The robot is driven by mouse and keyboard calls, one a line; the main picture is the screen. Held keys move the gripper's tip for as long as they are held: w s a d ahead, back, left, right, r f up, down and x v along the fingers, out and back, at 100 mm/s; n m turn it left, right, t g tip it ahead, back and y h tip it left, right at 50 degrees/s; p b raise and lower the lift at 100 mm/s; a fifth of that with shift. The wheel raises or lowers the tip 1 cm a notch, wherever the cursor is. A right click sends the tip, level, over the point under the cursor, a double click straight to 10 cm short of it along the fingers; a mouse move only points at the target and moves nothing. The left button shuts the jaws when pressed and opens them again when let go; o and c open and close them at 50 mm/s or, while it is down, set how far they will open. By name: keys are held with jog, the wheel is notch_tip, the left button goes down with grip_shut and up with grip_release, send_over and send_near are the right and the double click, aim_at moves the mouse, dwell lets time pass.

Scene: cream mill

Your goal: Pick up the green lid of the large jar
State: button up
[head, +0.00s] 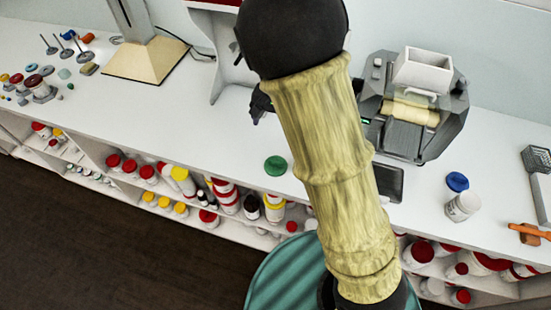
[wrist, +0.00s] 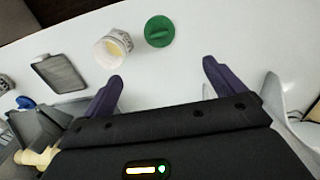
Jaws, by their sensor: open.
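The green lid (head: 276,166) lies flat on the white counter near its front edge in the head view. In the wrist view the green lid (wrist: 159,31) shows a raised bar across its top. A white open jar (wrist: 113,47) with a yellowish inside stands beside it, apart from it; my arm seems to hide this jar in the head view. My gripper (wrist: 163,72) is open, its two purple fingers spread with nothing between them. The lid appears beyond the fingertips, not touching them. The head view shows little of my gripper behind my arm.
A dark flat tablet (wrist: 58,72) lies near the jar. A blue lid (head: 457,181) and a small white jar (head: 462,206) are at the right. A grey machine (head: 415,110) stands at the back. Shelves of jars are below; the counter left of the green lid is clear.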

jog(key=shift+f, duration=0.15)
jog(key=p, duration=0.2)
send_over(275, 161)
jog(key=f, duration=1.2)
jog(key=shift+w+d, duration=0.2)
jog(key=shift+w, duration=0.05)
jog(key=shift+b, duration=0.3)
jog(key=shift+s+a+f+p, duration=0.1)
jog(key=shift+f+p, duration=0.15)
jog(key=shift+f, duration=0.6)
jog(key=shift+s+d+f+p, duration=0.1)
jog(key=shift+f+p, duration=0.2)
jog(key=shift+f, duration=0.6)
jog(key=shift+s+a+f+p, duration=0.1)
jog(key=shift+f+p, duration=0.15)
jog(key=shift+f, duration=0.6)
jog(key=c, duration=1.1)
jog(key=shift+o, duration=0.2)
